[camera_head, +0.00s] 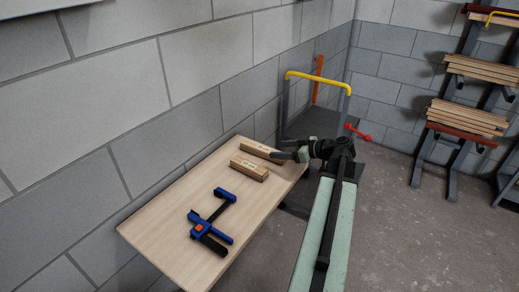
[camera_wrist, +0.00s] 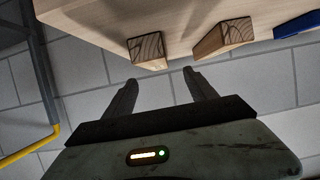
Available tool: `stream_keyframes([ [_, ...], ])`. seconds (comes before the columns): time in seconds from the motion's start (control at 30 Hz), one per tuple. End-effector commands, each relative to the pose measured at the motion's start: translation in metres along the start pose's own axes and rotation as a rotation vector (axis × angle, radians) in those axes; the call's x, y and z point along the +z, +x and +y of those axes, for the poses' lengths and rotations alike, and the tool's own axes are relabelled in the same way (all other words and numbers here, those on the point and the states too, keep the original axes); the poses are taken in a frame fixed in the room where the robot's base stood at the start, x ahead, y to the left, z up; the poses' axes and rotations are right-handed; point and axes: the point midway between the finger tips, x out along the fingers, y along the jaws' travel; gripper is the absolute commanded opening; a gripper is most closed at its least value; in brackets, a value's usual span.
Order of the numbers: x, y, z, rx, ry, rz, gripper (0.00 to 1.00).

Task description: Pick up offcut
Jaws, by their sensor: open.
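Two short wooden blocks with dark markings on their sides lie on the table (camera_head: 165,215). The farther block (camera_head: 262,151) lies near the wall, and the nearer block (camera_head: 249,168) lies in front of it. I cannot tell which one is the offcut. My gripper (camera_head: 290,154) is at the table's right end, close to the farther block's right end. In the wrist view my open, empty gripper (camera_wrist: 160,82) points toward the end grain of the left block (camera_wrist: 148,50), with a gap between. The right block (camera_wrist: 224,38) lies to the right of the fingers.
A blue and black clamp (camera_head: 212,216) lies on the table's near part; a blue edge (camera_wrist: 298,23) shows in the wrist view. A grey block wall borders the table. A frame with a yellow top bar (camera_head: 320,79) stands behind my arm. Racks of battens (camera_head: 465,118) stand right.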

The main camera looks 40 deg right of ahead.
Motion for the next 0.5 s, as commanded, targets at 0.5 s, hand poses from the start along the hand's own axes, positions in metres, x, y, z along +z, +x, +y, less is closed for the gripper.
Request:
stream_keyframes([
  [0.5,0.004,0.042,0.004,-0.001,0.001,-0.001,0.65],
])
